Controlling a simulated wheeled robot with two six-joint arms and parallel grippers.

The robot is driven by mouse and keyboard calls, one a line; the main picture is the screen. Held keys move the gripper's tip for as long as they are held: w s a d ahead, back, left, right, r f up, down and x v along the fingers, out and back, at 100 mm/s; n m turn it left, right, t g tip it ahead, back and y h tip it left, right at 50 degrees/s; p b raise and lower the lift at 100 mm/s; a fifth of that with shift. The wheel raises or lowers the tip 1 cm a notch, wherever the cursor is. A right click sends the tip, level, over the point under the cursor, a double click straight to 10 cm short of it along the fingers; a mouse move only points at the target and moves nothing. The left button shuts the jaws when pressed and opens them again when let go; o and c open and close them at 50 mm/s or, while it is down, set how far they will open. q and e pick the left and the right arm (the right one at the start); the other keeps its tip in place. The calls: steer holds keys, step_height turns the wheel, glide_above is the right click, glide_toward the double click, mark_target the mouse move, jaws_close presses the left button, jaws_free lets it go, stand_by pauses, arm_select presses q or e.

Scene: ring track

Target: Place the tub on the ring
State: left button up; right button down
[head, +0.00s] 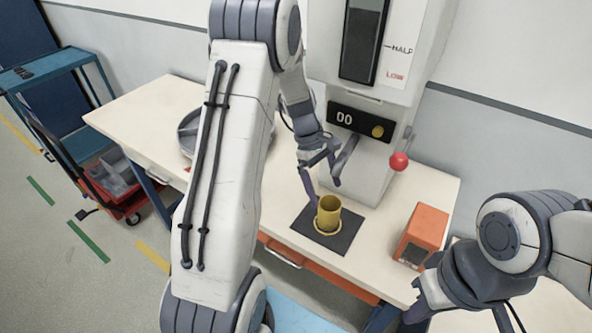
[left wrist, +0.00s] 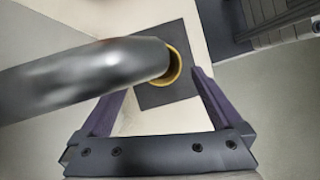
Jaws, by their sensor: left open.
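The yellow tub (head: 328,210) stands upright, open end up, on a dark square mat (head: 341,239). A thin yellow ring (head: 321,233) shows on the mat around the tub's base. How exactly the base sits within it is hard to tell. My left gripper (head: 325,183) is open, just above and behind the tub, with its purple fingers apart from it. In the left wrist view the tub's rim (left wrist: 177,68) is partly hidden behind a grey spout, beyond the open fingers. My right gripper (head: 402,304) is at the lower right, away from the tub; its jaw state is unclear.
A dispenser (head: 362,150) with a "00" display, a grey spout (head: 346,153) and a red-knobbed lever (head: 399,161) stands behind the mat. An orange box (head: 425,228) sits to the right. A grey round tray (head: 188,133) lies left, partly behind my left arm.

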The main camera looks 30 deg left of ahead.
arm_select(q)
steer(key=w+a+b, duration=0.2)
steer(key=a, duration=0.9)
steer(key=shift+w+a+f, duration=0.2)
steer(key=shift+w, duration=0.05)
